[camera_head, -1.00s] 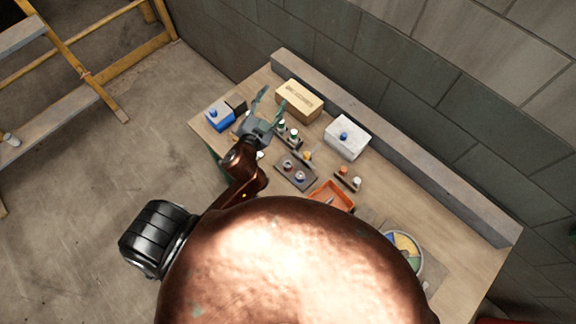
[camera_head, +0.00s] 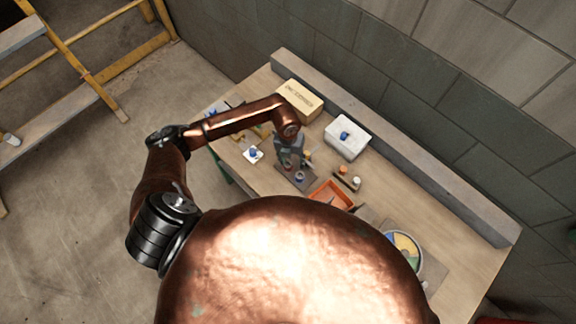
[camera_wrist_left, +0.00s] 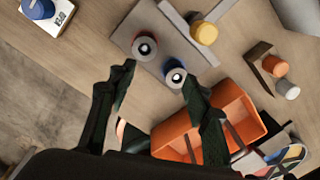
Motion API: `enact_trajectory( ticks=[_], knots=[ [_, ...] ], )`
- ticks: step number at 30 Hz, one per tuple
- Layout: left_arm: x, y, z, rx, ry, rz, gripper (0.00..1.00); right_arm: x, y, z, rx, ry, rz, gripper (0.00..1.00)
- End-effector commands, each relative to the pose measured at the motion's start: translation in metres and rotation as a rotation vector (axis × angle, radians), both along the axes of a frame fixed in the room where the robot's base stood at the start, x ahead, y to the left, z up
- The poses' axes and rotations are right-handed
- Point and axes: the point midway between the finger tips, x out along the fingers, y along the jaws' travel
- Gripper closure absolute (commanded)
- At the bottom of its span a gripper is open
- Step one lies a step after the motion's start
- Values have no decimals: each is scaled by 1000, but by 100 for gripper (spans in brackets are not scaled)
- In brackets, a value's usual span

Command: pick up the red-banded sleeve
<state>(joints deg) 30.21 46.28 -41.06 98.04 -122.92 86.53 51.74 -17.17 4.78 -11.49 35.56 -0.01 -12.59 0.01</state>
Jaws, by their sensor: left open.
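Two short sleeves stand on a grey plate (camera_wrist_left: 178,24) in the left wrist view. The red-banded sleeve (camera_wrist_left: 144,46) appears to be the upper-left one, pale with a dark hole; its band is hardly visible from above. The other sleeve (camera_wrist_left: 176,75) shows blue. In the head view, a reddish sleeve (camera_head: 289,167) and the bluish one (camera_head: 300,177) sit just below my left gripper (camera_head: 291,162). In the wrist view, my left gripper (camera_wrist_left: 158,75) is open and empty, its fingers spread below the red-banded sleeve, with the blue one near the right finger. My right gripper is not in view.
An orange tray (camera_head: 331,195) lies close to the plate. A yellow-topped piece (camera_wrist_left: 204,33) stands at the plate's edge. A dark rack with orange and white pegs (camera_head: 347,179), a white box (camera_head: 347,138) and a cardboard box (camera_head: 301,97) stand nearby.

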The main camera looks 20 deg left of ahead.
Motion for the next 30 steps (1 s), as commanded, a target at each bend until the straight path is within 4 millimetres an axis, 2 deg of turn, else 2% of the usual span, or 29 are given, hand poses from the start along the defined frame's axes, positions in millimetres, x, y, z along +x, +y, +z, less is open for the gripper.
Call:
enact_trajectory(
  ticks=[1,5,21,30],
  knots=[
    [3,13,-1,44,4,9,55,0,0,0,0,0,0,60],
    [4,26,-10,88,12,20,55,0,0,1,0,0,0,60],
    [10,24,-75,82,11,18,55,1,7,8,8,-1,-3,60],
    [10,24,-79,82,11,17,55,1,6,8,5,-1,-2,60]
  ],
)
